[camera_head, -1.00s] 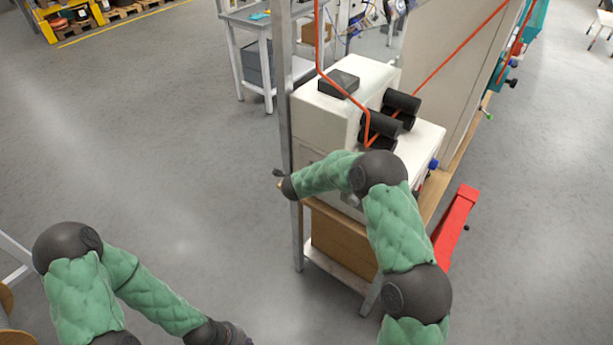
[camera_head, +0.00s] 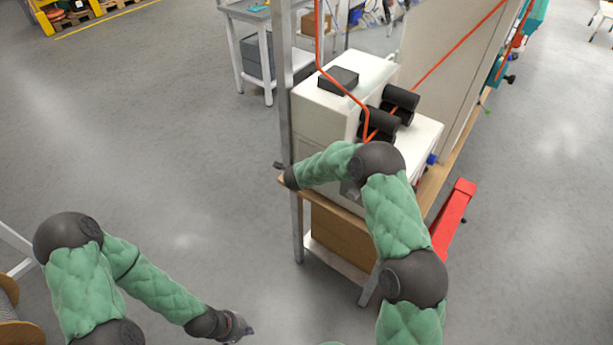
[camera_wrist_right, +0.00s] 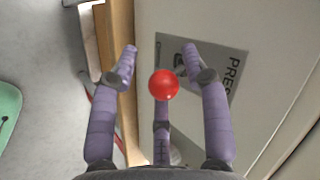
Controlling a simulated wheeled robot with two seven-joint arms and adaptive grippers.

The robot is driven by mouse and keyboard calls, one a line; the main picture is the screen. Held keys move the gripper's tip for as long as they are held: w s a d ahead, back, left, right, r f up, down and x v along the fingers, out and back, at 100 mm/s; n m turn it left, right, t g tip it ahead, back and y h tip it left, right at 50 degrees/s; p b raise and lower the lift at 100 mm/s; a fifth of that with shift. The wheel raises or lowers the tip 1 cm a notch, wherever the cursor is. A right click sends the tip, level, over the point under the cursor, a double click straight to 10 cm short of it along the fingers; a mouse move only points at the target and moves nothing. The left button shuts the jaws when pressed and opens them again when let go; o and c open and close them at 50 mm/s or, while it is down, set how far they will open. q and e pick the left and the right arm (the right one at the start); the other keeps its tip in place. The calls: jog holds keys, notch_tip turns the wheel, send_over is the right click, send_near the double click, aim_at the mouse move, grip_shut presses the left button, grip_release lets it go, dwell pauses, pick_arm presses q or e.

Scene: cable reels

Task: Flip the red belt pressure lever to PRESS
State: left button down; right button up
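The red ball knob of the lever (camera_wrist_right: 163,85) shows in the right wrist view in front of a pale machine face. Behind it is a grey label (camera_wrist_right: 205,68) with the letters "PRES" readable sideways. My right gripper (camera_wrist_right: 160,50) is open, its purple fingers spread around the knob; I see no clear contact. My left gripper (camera_head: 245,331) hangs low over the floor, too small to read.
A wooden ledge (camera_head: 437,190) runs along the machine. A metal post (camera_head: 285,90) stands close to my right wrist. An orange cable (camera_head: 440,62) passes through black rollers (camera_head: 400,104) on the machine. A red floor piece (camera_head: 455,215) lies at right. Floor at left is open.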

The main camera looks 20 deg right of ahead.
jog(key=shift+r, duration=0.2)
jog(key=shift+s+r, duration=0.2)
jog(key=shift+r, duration=0.05)
jog(key=v, duration=1.1)
jog(key=shift+s+a+f, duration=0.1)
